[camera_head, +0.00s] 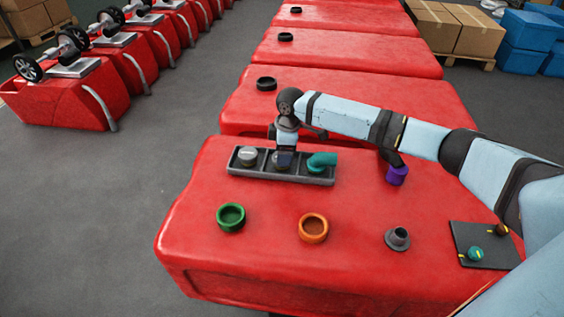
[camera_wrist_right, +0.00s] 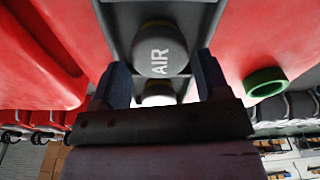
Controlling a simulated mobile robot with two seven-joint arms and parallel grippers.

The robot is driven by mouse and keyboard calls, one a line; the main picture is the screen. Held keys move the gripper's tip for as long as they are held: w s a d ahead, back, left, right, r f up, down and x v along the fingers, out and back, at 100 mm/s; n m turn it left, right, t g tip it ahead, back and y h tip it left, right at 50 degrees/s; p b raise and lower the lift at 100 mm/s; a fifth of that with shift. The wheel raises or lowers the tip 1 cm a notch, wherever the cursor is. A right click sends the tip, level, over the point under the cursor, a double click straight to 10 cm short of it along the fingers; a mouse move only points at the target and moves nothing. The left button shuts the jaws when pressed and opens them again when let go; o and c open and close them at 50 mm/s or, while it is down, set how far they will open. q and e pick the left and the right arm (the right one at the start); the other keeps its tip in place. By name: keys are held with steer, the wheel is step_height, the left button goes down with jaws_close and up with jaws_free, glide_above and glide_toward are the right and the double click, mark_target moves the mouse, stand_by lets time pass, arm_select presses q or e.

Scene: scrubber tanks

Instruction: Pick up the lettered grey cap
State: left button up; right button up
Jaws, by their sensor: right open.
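The grey cap lettered AIR (camera_wrist_right: 160,50) sits in a compartment of the long dark grey tray (camera_head: 232,168). A second grey cap (camera_wrist_right: 158,94) shows partly behind it in the right wrist view; a grey cap with a pale mark (camera_head: 247,156) sits in the tray's left compartment in the head view. My right gripper (camera_head: 284,158) points down over the middle compartment and mostly hides what is there. In the right wrist view its fingers (camera_wrist_right: 161,72) are open and apart, with the lettered cap visible beyond them. My left gripper is not in view.
A teal elbow (camera_head: 322,160) sits in the tray's right compartment. A green ring (camera_head: 231,217), an orange ring (camera_head: 313,228), a grey flanged part (camera_head: 397,239) and a purple part (camera_head: 397,175) stand on the red tank (camera_head: 270,262). A dark plate (camera_head: 480,262) lies at right.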

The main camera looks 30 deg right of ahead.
step_height(320, 180, down, 3)
steer(key=shift+w+a+r, duration=0.1)
steer(key=shift+a+r, duration=0.05)
steer(key=shift+c, duration=0.7)
steer(key=c, duration=0.4)
